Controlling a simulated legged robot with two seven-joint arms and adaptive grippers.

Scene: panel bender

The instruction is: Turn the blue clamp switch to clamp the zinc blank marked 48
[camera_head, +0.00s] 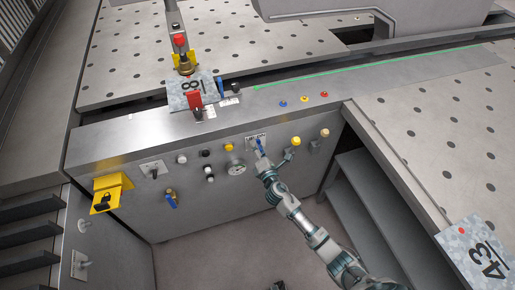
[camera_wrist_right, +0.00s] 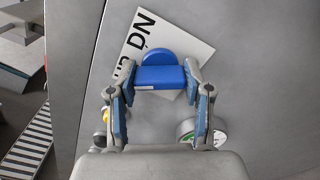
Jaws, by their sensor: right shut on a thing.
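The blue switch (camera_wrist_right: 160,77) is on the grey front panel, over a white plate lettered UP and DN. It shows small in the head view (camera_head: 259,143). My right gripper (camera_head: 262,158) reaches the panel from below and is shut on the blue switch, with one finger on each side of it in the wrist view (camera_wrist_right: 153,80). A speckled zinc blank (camera_head: 204,79) lies on the machine's table edge. An 8 shows on it, and the rest of its marking is hidden by a red part (camera_head: 194,101). My left gripper is not in view.
Another speckled blank (camera_head: 470,240), marked 43, lies on the right-hand table. The panel also carries a gauge (camera_head: 236,169), a yellow knob (camera_head: 295,141), a blue-handled valve (camera_head: 170,200) and a yellow bracket (camera_head: 112,192). Open floor lies below the panel.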

